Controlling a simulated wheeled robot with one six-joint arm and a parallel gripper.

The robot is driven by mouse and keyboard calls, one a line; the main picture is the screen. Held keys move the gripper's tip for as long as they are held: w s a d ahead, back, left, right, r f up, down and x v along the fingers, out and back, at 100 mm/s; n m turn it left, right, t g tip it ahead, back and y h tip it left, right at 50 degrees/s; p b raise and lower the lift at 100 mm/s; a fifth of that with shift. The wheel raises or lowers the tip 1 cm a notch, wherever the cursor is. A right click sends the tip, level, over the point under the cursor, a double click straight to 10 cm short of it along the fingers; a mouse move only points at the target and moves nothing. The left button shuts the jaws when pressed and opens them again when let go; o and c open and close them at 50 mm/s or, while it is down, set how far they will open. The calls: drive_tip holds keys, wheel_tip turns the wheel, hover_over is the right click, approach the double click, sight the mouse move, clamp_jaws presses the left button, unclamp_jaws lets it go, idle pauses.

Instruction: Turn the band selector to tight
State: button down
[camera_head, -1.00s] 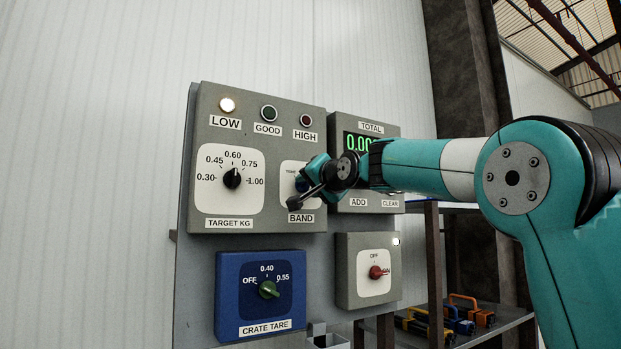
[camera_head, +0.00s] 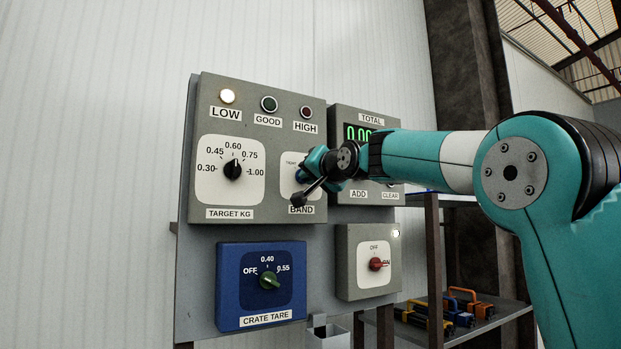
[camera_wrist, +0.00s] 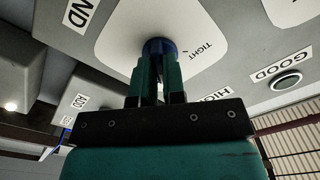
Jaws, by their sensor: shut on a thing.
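The band selector is a blue knob (camera_wrist: 158,46) on a white plate (camera_wrist: 115,38) in the wrist view. The word TIGHT is printed on the plate to the right of the knob there. My gripper (camera_wrist: 159,62) is shut on the knob, with one finger on each side. The knob's pointer is hidden, so its setting cannot be read. In the head view my gripper (camera_head: 308,168) covers most of the selector, and only part of its plate (camera_head: 287,179) shows above the BAND label (camera_head: 301,210).
The target dial (camera_head: 232,170) is left of the selector, with the lit LOW lamp (camera_head: 227,96) above. The total display (camera_head: 360,133) is partly behind my arm. The blue crate tare box (camera_head: 240,303) and a red switch (camera_head: 376,264) are below. Wall left is clear.

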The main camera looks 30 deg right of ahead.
drive_tip(key=shift+n+b, duration=2.75)
drive_tip(key=shift+n, duration=5.35)
drive_tip(key=c, duration=1.2)
unclamp_jaws()
drive_tip(key=shift+s, duration=0.1)
